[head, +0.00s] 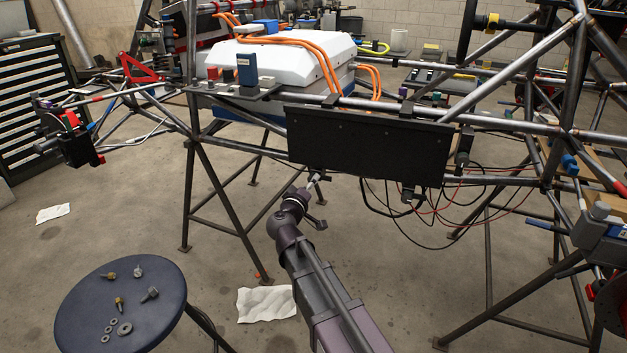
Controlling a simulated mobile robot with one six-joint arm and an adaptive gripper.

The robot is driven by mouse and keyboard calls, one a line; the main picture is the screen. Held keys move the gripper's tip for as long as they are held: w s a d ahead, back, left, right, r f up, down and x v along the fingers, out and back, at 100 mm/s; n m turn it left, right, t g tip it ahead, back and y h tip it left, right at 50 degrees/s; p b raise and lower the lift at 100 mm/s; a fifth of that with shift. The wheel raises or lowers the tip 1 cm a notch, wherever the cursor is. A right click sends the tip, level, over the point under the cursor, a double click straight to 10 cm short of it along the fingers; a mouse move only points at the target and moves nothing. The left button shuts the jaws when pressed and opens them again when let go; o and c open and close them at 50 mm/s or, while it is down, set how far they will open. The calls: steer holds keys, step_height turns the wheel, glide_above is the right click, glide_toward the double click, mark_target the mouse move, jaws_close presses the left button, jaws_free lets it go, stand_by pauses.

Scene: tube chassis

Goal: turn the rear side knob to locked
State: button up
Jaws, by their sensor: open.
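A black rectangular panel (368,143) hangs on the near side of the tube chassis. My arm reaches up from the bottom of the head view. My gripper (314,181) is open, just below the panel's lower left part. A small dark part shows right at its fingertips; I cannot tell whether they touch. Another small dark fitting (408,191) sits at the panel's lower right edge. I cannot tell which of these, if either, is the rear side knob, and no locked marking is readable.
Thin red and black cables (430,215) hang below the panel on the right. Slanted stand legs (215,195) stand to the left. A round dark stool (120,300) with loose bolts and washers is at the lower left. A white sheet (266,304) lies on the floor.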

steer(key=shift+x, duration=1.5)
jaws_close()
